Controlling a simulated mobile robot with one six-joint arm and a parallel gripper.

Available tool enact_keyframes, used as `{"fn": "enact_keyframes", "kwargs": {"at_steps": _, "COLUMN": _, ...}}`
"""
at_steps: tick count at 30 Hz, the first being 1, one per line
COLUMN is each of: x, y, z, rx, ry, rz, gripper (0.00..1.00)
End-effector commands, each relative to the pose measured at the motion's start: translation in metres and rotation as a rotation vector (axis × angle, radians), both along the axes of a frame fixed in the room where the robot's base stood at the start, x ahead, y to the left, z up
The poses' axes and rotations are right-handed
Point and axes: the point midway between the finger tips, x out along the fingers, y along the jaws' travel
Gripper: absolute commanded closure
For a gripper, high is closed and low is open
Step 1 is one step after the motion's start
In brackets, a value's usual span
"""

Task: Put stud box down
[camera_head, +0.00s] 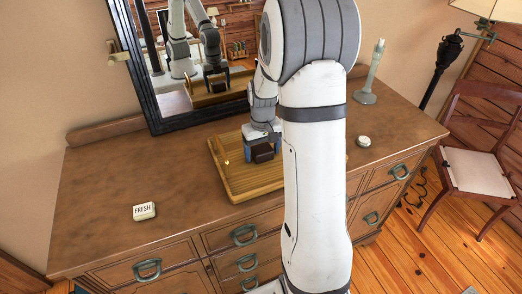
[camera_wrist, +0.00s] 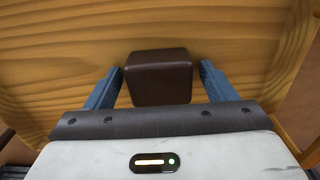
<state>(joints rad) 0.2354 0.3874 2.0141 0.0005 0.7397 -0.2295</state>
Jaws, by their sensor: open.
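The stud box, a small dark brown box (camera_head: 263,152), rests on a wooden tray (camera_head: 237,186) on the dresser. In the wrist view the box (camera_wrist: 158,77) sits between my two blue fingers, with a gap on each side. My gripper (camera_head: 262,150) points down over the tray and is open around the box. In the wrist view my gripper (camera_wrist: 161,82) also shows its fingers apart. The wooden tray fills the background there (camera_wrist: 60,60). My arm hides the right part of the tray in the head view.
The brown dresser top (camera_head: 110,185) holds a "FRESH" tin (camera_head: 144,211) at the left, a small round white item (camera_head: 363,141) and a pale bottle-like object (camera_head: 371,75) at the right. A black-framed mirror (camera_head: 140,75) stands behind. A chair (camera_head: 477,165) is at the right.

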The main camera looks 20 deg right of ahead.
Motion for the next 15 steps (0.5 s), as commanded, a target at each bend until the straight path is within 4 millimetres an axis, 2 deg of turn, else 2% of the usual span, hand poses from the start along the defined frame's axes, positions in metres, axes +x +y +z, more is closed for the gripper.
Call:
{"fn": "enact_keyframes", "kwargs": {"at_steps": 5, "x": 0.001, "y": 0.0, "z": 0.01, "rx": -0.001, "ry": -0.003, "rz": 0.001, "gripper": 0.22}}
{"fn": "enact_keyframes", "kwargs": {"at_steps": 15, "x": 0.001, "y": 0.0, "z": 0.081, "rx": -0.001, "ry": -0.006, "rz": 0.001, "gripper": 0.22}}
